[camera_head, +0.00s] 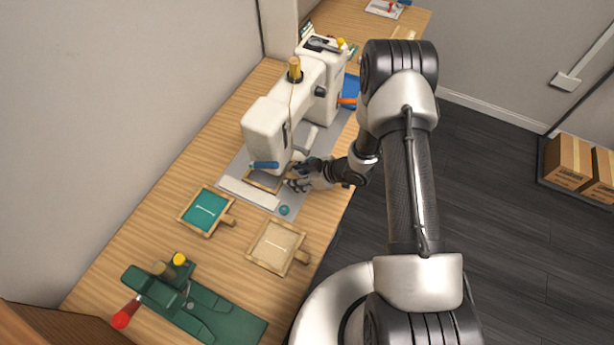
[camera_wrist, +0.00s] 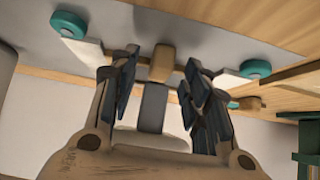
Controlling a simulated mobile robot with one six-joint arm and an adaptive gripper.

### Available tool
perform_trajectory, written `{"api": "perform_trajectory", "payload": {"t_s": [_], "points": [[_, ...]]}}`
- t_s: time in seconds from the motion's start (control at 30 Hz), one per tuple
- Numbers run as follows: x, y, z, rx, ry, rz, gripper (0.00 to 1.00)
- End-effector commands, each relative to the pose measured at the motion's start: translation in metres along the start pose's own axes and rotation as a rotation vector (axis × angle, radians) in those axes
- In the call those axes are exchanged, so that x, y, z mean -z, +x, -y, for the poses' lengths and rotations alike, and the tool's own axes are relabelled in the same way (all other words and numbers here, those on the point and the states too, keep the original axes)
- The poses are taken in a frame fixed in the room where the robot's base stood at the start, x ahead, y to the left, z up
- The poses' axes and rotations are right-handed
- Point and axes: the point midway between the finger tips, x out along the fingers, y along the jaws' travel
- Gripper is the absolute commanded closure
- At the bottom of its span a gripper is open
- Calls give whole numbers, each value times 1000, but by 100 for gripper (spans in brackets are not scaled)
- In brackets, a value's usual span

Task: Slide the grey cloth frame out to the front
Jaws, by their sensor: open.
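A wooden frame (camera_head: 262,181) lies under the needle end of the white sewing machine (camera_head: 270,122), mostly hidden by the machine and my gripper. Its cloth is hard to make out, so I cannot confirm that it is grey. My gripper (camera_head: 293,180) is at the front right side of this frame, low over the machine's grey base plate (camera_head: 233,168). In the wrist view my gripper (camera_wrist: 161,72) is open. A small wooden block (camera_wrist: 162,61), which looks like the frame's handle, shows between the fingertips. I cannot tell whether they touch it.
A teal cloth frame (camera_head: 206,210) and a beige cloth frame (camera_head: 275,244) lie on the wooden table (camera_head: 150,232) nearer the camera. A green clamp-like fixture (camera_head: 205,312) with a red knob stands at the near end. A white bar (camera_head: 248,193) and teal disc (camera_head: 284,210) are beside my gripper.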

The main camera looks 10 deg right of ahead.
Motion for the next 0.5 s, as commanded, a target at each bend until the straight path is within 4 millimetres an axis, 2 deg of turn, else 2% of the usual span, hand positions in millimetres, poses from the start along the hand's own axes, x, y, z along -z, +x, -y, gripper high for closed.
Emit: {"api": "perform_trajectory", "payload": {"t_s": [0.13,0.4,0.5], "points": [[0,8,1,0,1,0,57],[0,8,0,0,1,0,57],[0,8,0,0,1,0,62]]}}
